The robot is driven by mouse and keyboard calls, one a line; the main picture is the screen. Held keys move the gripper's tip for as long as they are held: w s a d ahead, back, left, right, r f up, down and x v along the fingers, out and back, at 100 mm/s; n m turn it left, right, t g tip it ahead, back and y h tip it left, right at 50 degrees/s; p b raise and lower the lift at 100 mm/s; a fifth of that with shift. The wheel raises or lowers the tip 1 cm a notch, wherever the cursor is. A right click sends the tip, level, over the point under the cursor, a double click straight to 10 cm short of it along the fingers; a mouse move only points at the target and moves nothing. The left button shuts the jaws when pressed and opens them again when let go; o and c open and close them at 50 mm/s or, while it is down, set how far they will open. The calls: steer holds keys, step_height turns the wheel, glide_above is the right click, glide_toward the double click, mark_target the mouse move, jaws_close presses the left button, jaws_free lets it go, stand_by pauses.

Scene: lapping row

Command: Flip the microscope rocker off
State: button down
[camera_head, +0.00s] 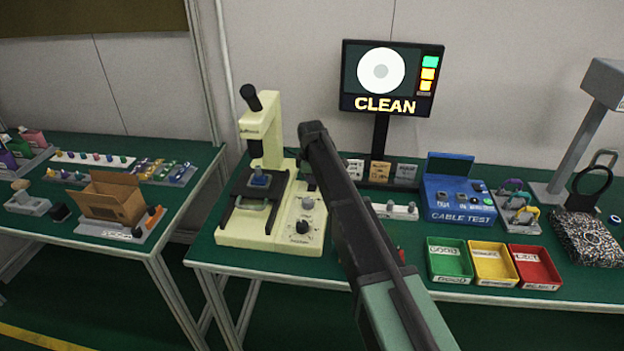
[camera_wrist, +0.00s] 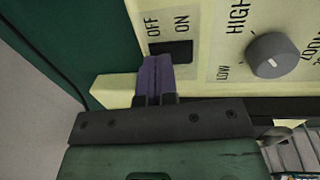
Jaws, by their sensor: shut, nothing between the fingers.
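The cream microscope (camera_head: 262,150) stands on the green bench, with a blue item on its stage. Its lit screen behind reads CLEAN. In the wrist view the dark rocker (camera_wrist: 172,50) sits on the cream base below the labels OFF at left and ON at right. My gripper (camera_wrist: 155,62) is shut and empty, its purple fingertips at the left, OFF end of the rocker and hiding part of it. I cannot tell whether they touch it, or which way the rocker is tipped. In the head view my arm hides the gripper and the rocker.
A grey knob (camera_wrist: 273,55) marked LOW and HIGH is right of the rocker. The screen (camera_head: 391,79) stands behind. A blue cable tester (camera_head: 459,202) and green (camera_head: 449,262), yellow (camera_head: 492,264) and red (camera_head: 535,267) trays lie right of my arm.

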steer(key=shift+f, duration=0.15)
steer(key=shift+w+f, duration=0.1)
steer(key=shift+f, duration=0.3)
steer(key=shift+r, duration=0.25)
steer(key=shift+s, duration=0.2)
steer(key=shift+s+a+r, duration=0.1)
steer(key=shift+s, duration=0.55)
